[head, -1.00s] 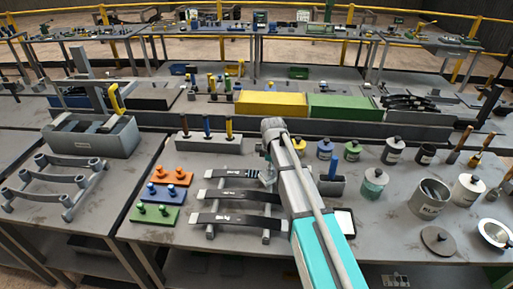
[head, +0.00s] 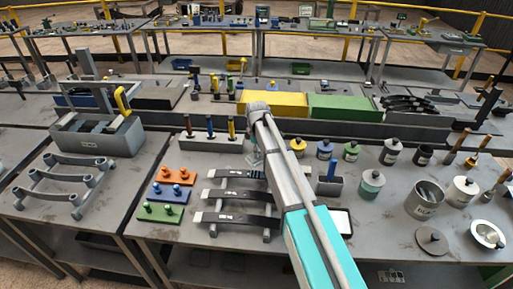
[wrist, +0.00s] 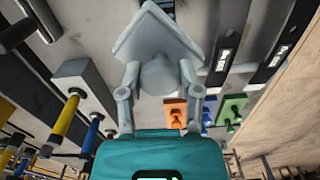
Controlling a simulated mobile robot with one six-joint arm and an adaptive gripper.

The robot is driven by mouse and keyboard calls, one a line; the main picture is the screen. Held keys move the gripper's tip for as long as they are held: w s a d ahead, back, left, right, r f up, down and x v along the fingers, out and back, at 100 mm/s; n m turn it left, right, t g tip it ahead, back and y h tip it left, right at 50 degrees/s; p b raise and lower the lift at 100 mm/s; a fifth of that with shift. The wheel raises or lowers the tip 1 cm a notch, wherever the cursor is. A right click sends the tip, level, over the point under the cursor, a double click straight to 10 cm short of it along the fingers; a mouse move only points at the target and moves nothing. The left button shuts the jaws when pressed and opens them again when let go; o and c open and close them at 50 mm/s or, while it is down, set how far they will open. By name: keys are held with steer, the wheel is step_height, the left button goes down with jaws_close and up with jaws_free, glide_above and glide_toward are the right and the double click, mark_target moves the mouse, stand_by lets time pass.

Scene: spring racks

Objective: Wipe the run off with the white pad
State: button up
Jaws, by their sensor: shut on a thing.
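My gripper (wrist: 158,82) is shut on the knob of the white pad (wrist: 155,32), a pale square plate in the wrist view. In the head view my gripper (head: 256,158) is small and partly hidden behind my arm, near the right end of the farthest dark spring (head: 228,173). A middle spring (head: 225,193) and a near spring (head: 225,217) lie on the same rack, with pale markings. I cannot tell which mark is the run. I cannot tell whether the pad touches a spring.
Orange (head: 175,175), blue (head: 168,192) and green (head: 160,212) blocks with pegs stand left of the springs. A holder with upright tools (head: 208,143) stands behind. Jars (head: 371,183) and an open can (head: 424,200) are at right. A white-faced tray (head: 339,222) lies nearer.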

mark_target(257, 161)
steer(key=shift+f, duration=0.15)
step_height(257, 161, down, 6)
steer(key=b, duration=0.6)
stand_by(0.4)
steer(key=shift+f+b, duration=0.8)
steer(key=shift+b, duration=0.15)
stand_by(1.0)
steer(key=shift+d, duration=0.15)
steer(key=shift+d, duration=1.4)
steer(key=shift+d, duration=0.1)
steer(key=shift+s+d+f+b, duration=0.1)
steer(key=shift+d+f+b, duration=0.05)
steer(key=shift+d, duration=0.55)
steer(key=shift+d+f+b, duration=0.1)
steer(key=shift+d+b, duration=0.05)
steer(key=shift+d, duration=0.55)
steer(key=shift+a, duration=0.1)
